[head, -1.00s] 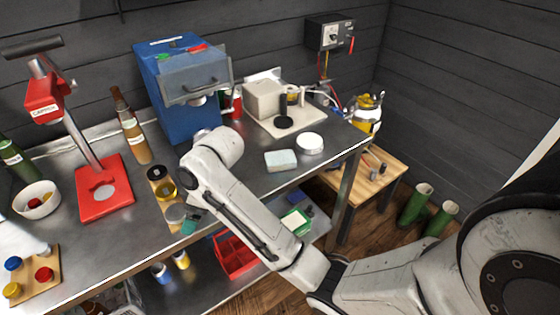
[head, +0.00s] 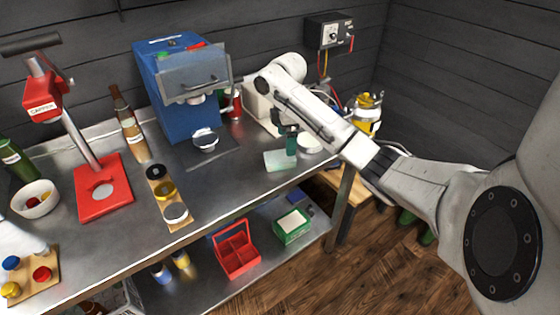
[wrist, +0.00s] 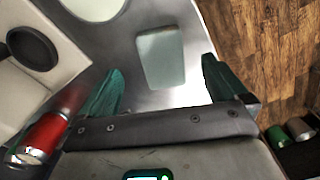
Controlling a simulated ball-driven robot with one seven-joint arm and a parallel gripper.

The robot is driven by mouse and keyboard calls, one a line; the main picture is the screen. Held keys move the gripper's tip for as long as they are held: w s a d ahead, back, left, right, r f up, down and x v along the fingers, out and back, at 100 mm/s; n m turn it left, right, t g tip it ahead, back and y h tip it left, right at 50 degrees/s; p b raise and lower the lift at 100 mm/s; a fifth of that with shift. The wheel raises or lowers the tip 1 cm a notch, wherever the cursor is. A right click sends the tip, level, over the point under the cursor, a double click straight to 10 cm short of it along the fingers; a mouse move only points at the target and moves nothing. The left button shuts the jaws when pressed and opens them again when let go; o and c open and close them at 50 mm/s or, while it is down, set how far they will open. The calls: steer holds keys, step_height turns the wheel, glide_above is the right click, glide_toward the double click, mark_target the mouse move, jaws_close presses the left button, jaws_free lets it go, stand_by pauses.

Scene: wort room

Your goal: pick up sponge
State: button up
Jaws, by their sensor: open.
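The sponge, a pale green block (head: 281,161), lies flat on the steel bench near its front right edge. It also shows in the wrist view (wrist: 161,58), ahead of and between the lines of my two green fingers. My gripper (head: 290,143) is above the bench beside the sponge's far side in the head view, pointing down. In the wrist view my gripper (wrist: 160,78) is open, its fingers spread wider than the sponge, with nothing between them. I cannot tell its exact height above the sponge.
A white round dish (head: 309,143) stands right of the sponge. A beige machine (head: 259,98) is behind, partly hidden by my arm; its black disc (wrist: 33,48) shows in the wrist view. A blue cabinet machine (head: 182,85) stands left.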

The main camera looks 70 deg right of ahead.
steer(key=shift+a+f+p, duration=0.15)
steer(key=shift+f+p, duration=0.6)
steer(key=shift+f, duration=2.65)
steer(key=shift+w, duration=0.1)
steer(key=c, duration=1.2)
steer(key=shift+r, duration=0.15)
steer(key=shift+r, duration=0.2)
steer(key=s+a+r+p, duration=0.2)
steer(key=s+a+r, duration=0.4)
steer(key=s+r, duration=0.6)
steer(key=shift+s+r, duration=0.2)
steer(key=shift+s, duration=0.15)
